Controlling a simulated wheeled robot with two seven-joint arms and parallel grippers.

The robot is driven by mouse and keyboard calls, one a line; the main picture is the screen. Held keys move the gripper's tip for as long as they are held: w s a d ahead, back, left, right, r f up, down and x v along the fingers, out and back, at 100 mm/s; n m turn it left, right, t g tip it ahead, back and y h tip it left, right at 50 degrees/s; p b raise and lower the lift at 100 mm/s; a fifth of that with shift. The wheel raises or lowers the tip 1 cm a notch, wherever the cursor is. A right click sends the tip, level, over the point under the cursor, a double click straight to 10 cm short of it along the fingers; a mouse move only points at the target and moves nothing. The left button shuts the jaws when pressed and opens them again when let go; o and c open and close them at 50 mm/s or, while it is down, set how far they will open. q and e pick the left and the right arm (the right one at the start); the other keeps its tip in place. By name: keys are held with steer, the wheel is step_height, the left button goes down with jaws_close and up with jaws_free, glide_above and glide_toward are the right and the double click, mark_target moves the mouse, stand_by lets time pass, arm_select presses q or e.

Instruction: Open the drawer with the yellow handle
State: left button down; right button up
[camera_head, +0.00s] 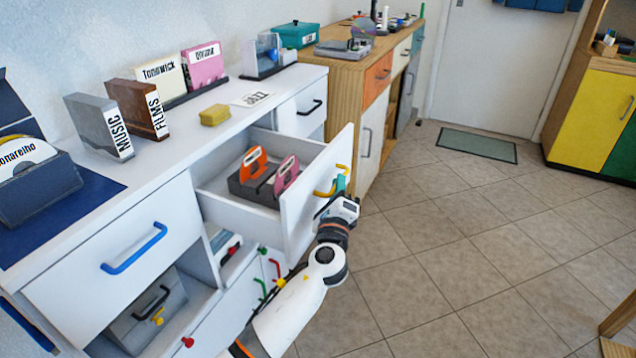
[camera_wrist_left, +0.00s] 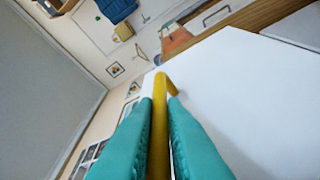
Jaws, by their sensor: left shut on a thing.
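The drawer (camera_head: 298,207) with the yellow handle (camera_head: 327,190) is pulled out from the white cabinet, and its inside shows. In it stands a dark holder (camera_head: 243,187) with an orange disc case (camera_head: 253,163) and a pink one (camera_head: 286,176). My left gripper (camera_head: 341,185) is at the drawer's front, shut on the yellow handle. In the left wrist view the handle (camera_wrist_left: 160,110) runs between the two teal fingers, with the white drawer front beside it. My right gripper is in neither view.
Other drawers with a blue handle (camera_head: 134,249) and a black handle (camera_head: 310,107) are shut. Disc cases, a yellow box (camera_head: 214,115) and a label stand on the cabinet top. Red and green handles (camera_head: 275,268) are below. The tiled floor (camera_head: 440,260) at right is clear.

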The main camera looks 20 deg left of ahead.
arm_select(q)
steer(key=d, duration=0.4)
steer(key=shift+s+d+f, duration=0.1)
steer(key=shift+s, duration=0.1)
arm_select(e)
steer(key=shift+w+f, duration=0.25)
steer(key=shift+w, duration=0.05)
arm_select(q)
steer(key=c, duration=1.5)
jaws_free()
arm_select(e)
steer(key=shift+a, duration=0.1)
arm_select(q)
steer(key=v, duration=1.2)
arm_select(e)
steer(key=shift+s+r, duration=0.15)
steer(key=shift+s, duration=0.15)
